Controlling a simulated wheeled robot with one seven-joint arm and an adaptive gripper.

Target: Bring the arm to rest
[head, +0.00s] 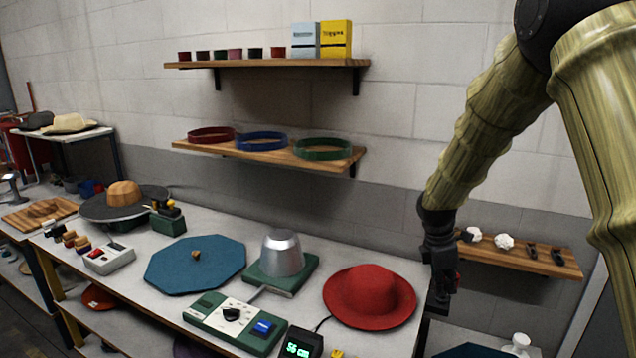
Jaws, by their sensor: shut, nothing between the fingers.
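My arm reaches down from the upper right in the head view. My gripper (441,290) hangs fingers-down just past the right end of the workbench (130,262), to the right of a red hat (370,297). It is shut with nothing visible in it. The fingertips are dark and small, so their detail is hard to see. A gap shows between the gripper and the hat's brim.
The bench holds a metal hat form (282,253), a blue felt piece (196,264), a green control box (233,322) and a display (300,345). A low wooden shelf (515,256) lies right of my gripper. Wall shelves (268,152) hang behind.

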